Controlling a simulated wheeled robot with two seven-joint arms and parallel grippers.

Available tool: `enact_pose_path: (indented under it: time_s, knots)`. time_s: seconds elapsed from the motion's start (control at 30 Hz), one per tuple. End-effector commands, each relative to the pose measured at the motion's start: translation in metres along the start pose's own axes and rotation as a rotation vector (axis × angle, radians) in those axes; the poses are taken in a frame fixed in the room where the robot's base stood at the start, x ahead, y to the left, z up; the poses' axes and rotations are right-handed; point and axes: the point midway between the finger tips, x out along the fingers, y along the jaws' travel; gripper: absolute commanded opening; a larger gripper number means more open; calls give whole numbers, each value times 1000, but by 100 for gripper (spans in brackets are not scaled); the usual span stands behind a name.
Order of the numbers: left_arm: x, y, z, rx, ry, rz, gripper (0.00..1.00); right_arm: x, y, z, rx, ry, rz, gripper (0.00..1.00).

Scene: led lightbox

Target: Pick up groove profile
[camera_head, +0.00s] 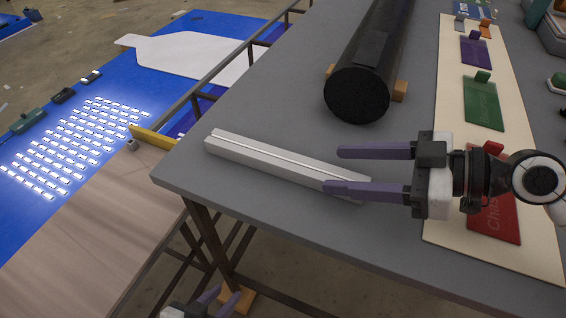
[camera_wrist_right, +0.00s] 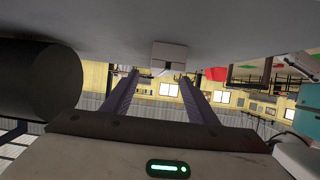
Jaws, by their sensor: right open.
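The groove profile (camera_head: 270,162) is a long light-grey bar with a slot along its top. It lies on the grey table near the front-left corner, angled down to the right. My right gripper (camera_head: 333,169) is open and empty, with purple fingers pointing left at the profile's right end. Its lower finger hides part of that end. In the right wrist view, which is upside down, the profile's end face (camera_wrist_right: 170,56) shows ahead, between the finger directions. I cannot tell the exact gap. My left gripper (camera_head: 219,297) is open and low at the bottom edge, below the table top.
A thick black cylinder (camera_head: 357,95) rests on wooden blocks behind the profile. A cream board (camera_head: 450,95) with coloured plates lies to the right, under my right wrist. A blue surface (camera_head: 120,75) with white LED rows is at left. The grey table (camera_head: 330,235) is clear in front.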

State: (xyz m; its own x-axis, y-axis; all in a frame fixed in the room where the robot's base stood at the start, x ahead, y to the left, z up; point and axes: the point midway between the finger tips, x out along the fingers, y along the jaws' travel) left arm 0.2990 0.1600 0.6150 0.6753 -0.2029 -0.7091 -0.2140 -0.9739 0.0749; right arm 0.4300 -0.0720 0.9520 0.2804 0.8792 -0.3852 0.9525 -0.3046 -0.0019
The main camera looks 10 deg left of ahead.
Motion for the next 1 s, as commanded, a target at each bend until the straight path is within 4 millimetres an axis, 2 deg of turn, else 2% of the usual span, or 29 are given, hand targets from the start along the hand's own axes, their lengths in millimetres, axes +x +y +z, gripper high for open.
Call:
enact_pose_path:
  time_s: [0.13, 0.37, 0.53, 0.67, 0.97, 1.0]
  knots:
    - [-5, -1, -3, -3, -1, -3, 31, 23, 0, -5, -1, 5, -1, 53]
    - [-8, -3, -5, -5, -2, -5, 31, 42, -1, -6, -1, 4, 2, 53]
    - [-15, -5, -9, -8, -5, -9, 31, 65, -4, -16, 0, 6, 1, 53]
    - [-16, -6, -9, -9, -4, -12, 31, 83, -4, -14, 0, 5, 3, 53]
    - [-16, -6, -10, -11, -2, -12, 31, 89, -3, -12, 0, 4, 5, 53]
    - [-16, -6, -9, -10, -2, -12, 31, 89, -3, -12, 0, 4, 5, 48]
